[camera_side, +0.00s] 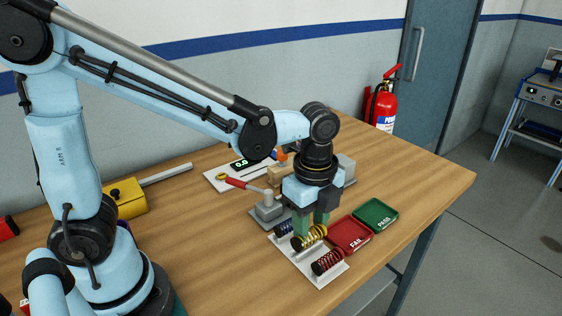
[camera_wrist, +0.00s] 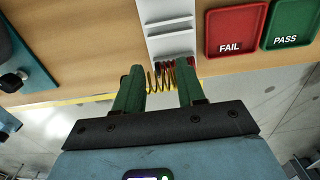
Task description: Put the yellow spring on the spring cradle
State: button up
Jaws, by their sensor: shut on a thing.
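The yellow spring (camera_side: 310,237) lies on its side between the green fingers of my gripper (camera_side: 310,222), which is shut on it. In the wrist view, its coils (camera_wrist: 152,82) show between the two fingertips (camera_wrist: 158,86). It is over the white spring rack (camera_side: 304,266), between a dark blue spring (camera_side: 284,228) and a red spring (camera_side: 327,262). I cannot tell whether it touches the rack or is slightly raised. A grey fixture (camera_side: 268,209) with a red-handled lever (camera_side: 240,184) stands just behind the rack; I cannot tell whether it is the spring cradle.
A red FAIL tray (camera_side: 349,249) and green PASS tray (camera_side: 384,225) are right of the rack. A digital readout (camera_side: 242,164) is on a white plate behind. A yellow block (camera_side: 128,198) stands at left. The table's right part is clear.

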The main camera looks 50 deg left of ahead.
jog(key=w+a+f, duration=0.2)
jog(key=w+a, duration=0.1)
jog(key=shift+w+a+f, duration=0.1)
jog(key=shift+a+f, duration=0.1)
jog(key=shift+f, duration=2.05)
jog(key=shift+f, duration=0.15)
jog(key=o, duration=1)
jog(key=shift+o, duration=0.2)
